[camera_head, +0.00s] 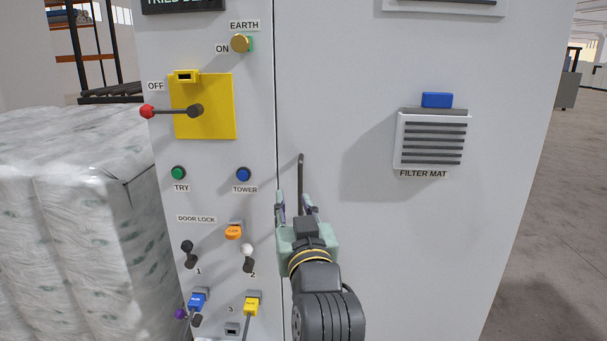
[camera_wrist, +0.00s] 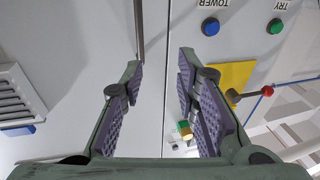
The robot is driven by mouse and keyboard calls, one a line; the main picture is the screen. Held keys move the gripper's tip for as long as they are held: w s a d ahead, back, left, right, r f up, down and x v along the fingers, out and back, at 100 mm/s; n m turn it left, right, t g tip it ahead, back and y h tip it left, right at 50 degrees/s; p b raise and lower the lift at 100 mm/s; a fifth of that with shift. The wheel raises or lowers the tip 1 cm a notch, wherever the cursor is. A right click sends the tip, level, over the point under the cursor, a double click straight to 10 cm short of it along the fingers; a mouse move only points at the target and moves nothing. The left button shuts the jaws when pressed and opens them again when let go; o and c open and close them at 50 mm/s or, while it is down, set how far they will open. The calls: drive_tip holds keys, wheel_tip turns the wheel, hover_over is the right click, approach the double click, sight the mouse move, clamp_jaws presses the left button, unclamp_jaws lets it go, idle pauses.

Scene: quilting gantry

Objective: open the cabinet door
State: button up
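The cabinet door (camera_head: 350,240) is the wide pale grey panel right of a narrow vertical seam; it looks closed. A slim dark upright handle (camera_head: 300,172) stands near its seam edge, its lower part hidden behind my gripper (camera_head: 296,204). In the wrist view, which is upside down, the handle (camera_wrist: 138,28) runs in from the top edge and ends by the tip of the left-hand finger. My gripper (camera_wrist: 161,68) is open with nothing seen between its fingers but panel and seam. I cannot tell whether a finger touches the handle.
Left of the seam, a fixed panel carries a yellow switch plate (camera_head: 218,122) with a red-tipped lever (camera_head: 150,112), buttons and lock levers. A filter vent (camera_head: 432,138) sits on the door. Wrapped bales (camera_head: 75,220) stand at the left; open floor (camera_head: 565,200) lies right.

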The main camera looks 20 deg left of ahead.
sight(301, 193)
drive_tip(key=shift+m+g+h, duration=0.3)
drive_tip(key=shift+g+h, duration=0.1)
drive_tip(key=shift+h, duration=0.2)
drive_tip(key=w+a+p, duration=0.1)
drive_tip(key=w, duration=0.2)
drive_tip(key=w+a+f+p, duration=0.1)
drive_tip(key=w+p, duration=0.1)
drive_tip(key=w, duration=0.2)
drive_tip(key=w+f+p, duration=0.1)
drive_tip(key=w+p, duration=0.1)
drive_tip(key=w, duration=0.1)
drive_tip(key=shift+w+a+f, duration=0.1)
drive_tip(key=shift+w+a, duration=0.3)
drive_tip(key=shift+c, duration=0.5)
clamp_jaws()
